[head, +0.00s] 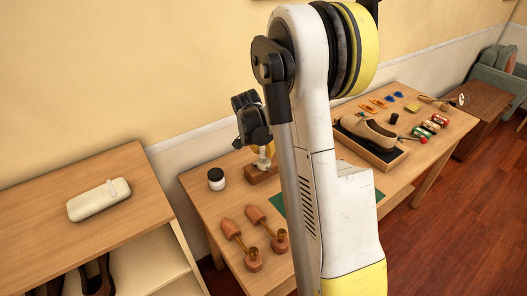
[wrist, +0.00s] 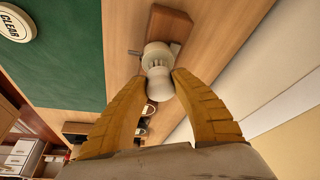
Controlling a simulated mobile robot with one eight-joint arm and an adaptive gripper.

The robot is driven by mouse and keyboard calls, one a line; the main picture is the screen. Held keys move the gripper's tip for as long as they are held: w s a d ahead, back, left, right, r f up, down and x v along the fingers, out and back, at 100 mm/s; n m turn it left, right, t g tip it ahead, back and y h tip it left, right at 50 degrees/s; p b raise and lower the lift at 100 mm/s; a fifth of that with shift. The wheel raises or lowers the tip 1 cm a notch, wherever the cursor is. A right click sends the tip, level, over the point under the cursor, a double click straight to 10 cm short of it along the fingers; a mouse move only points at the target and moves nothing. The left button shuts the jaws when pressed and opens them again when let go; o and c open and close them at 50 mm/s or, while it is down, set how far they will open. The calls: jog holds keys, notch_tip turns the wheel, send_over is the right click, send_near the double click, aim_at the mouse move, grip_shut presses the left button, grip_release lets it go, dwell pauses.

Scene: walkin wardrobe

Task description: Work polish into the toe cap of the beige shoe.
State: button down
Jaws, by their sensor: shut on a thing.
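My gripper (head: 265,154) is over the table's left part, well apart from the shoe. In the wrist view my gripper (wrist: 160,77) has its two yellow fingers shut on a pale, waisted knob-like piece (wrist: 158,54). This piece is at a small brown wooden block (head: 262,176); the block also shows in the wrist view (wrist: 171,22). I cannot tell whether the piece rests in the block or is just clear of it. A round label reading CLEAR (wrist: 15,22) shows at upper left.
Shoe trees (head: 254,258) lie in front. A green mat (head: 278,203) is partly hidden by my arm. A shelf with a white case (head: 98,200) is at left.

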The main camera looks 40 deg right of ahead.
aim_at(263, 148)
jog(key=shift+f+b, duration=0.5)
dwell(1.3)
jog(key=shift+r+p, duration=2.4)
jog(key=shift+r, duration=1.15)
jog(key=s+a+f+n+t+y, duration=0.1)
jog(key=a+n, duration=0.3)
jog(key=a, duration=0.5)
jog(key=s+a+f+n+y+b, duration=0.1)
jog(key=s+a+n, duration=0.3)
jog(key=a, duration=0.5)
jog(key=s+a+f+n+t+y+b, duration=0.1)
jog(key=s+a+f+n, duration=0.1)
jog(key=a+n, duration=0.3)
jog(key=a+f, duration=0.1)
jog(key=a, duration=0.3)
jog(key=shift+s+f+n+t+y, duration=0.2)
jog(key=shift+n+t+y, duration=0.1)
jog(key=shift+y, duration=0.1)
